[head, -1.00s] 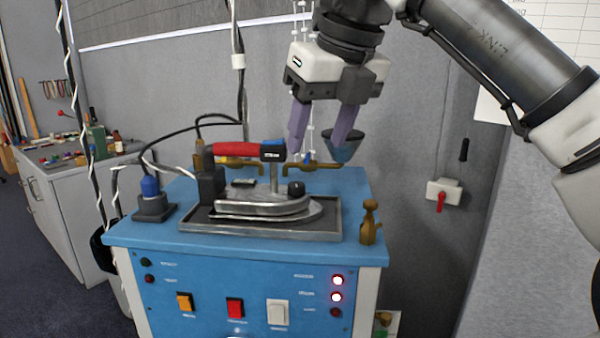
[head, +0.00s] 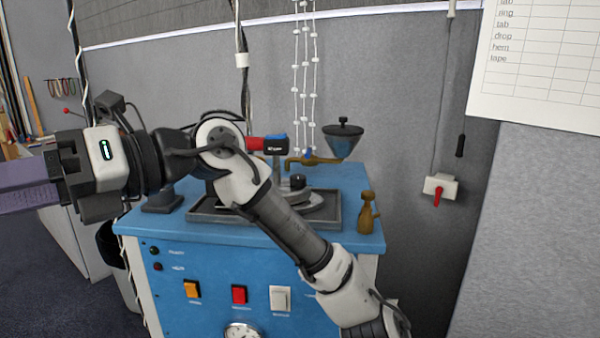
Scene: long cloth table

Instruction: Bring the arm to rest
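My gripper (head: 25,186) is at the far left of the head view, turned sideways. Its purple fingers point left and run to the picture's edge. I see them side-on, one behind the other, so the gap between them is hidden. No held thing shows at the part in view.
A red-handled switch (head: 438,187) is on the wall. A grey cabinet (head: 75,240) is at the left.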

